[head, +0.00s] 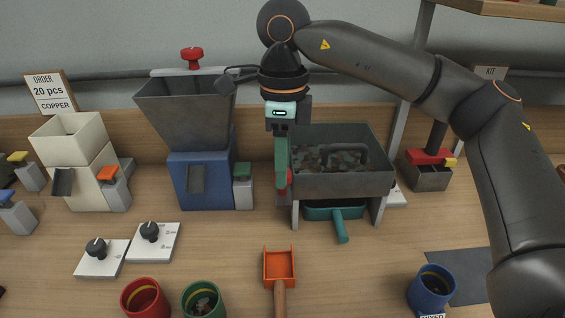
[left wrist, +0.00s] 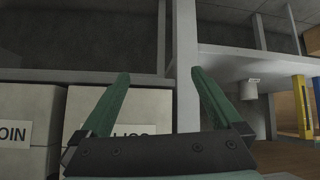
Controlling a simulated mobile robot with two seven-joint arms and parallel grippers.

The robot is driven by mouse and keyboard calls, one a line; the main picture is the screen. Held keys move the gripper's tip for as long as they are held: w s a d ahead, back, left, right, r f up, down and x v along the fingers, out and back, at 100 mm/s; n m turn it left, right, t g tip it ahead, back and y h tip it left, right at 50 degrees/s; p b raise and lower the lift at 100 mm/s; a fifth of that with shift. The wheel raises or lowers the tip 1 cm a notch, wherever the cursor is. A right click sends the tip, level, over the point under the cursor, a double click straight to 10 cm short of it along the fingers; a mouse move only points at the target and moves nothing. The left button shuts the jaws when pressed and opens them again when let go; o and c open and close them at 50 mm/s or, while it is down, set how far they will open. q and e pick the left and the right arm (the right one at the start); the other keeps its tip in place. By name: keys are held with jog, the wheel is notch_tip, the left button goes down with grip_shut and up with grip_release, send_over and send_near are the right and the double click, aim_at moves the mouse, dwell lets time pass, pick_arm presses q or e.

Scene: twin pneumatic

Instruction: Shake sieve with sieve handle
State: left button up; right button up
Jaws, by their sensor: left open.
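The sieve (head: 341,182) is a grey box on legs at the right of the bench, holding mottled dark, greenish and reddish bits. A dark arched handle (head: 346,153) stands across it. A teal tray (head: 338,213) with a handle sits under it. My right gripper (head: 282,190) points down at the sieve's left side, its green fingers seen edge on. A small red part (head: 289,181) shows beside the fingertips; whether they grip it I cannot tell. My left gripper (left wrist: 160,88) shows only in the left wrist view, open and empty, away from the sieve.
A blue machine with a grey hopper (head: 187,110) stands left of the sieve. An orange scoop (head: 279,267) lies in front, near red (head: 145,298), green (head: 203,300) and blue (head: 432,288) cups. Pale boxes (left wrist: 120,110) and shelving surround my left gripper.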

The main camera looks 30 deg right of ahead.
grip_shut()
dwell(0.9)
